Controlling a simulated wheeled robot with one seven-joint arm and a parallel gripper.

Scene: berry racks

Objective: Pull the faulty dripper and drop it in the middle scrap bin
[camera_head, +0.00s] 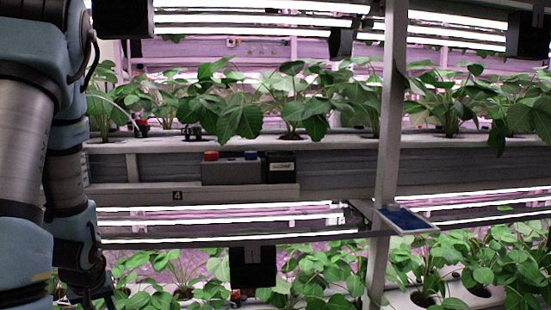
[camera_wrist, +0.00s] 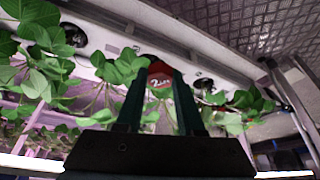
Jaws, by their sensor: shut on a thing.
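In the wrist view my gripper (camera_wrist: 159,74) is shut on a red dripper (camera_wrist: 160,79) with a pale mark on it. The dripper sits between the fingertips, in front of a white planting channel; I cannot tell whether it is clear of the channel. In the head view my arm comes down the left side and its lower end is near the bottom left; the fingertips and the held dripper cannot be made out there. No container can be surely identified as the middle scrap bin.
A grey box (camera_head: 230,171) with red, blue and black parts is on the upper rack front. A blue-topped tray (camera_head: 407,220) juts from the upright post (camera_head: 391,120). A black box (camera_head: 252,268) hangs over the lower plants. Leaves (camera_wrist: 122,68) crowd the gripper's left.

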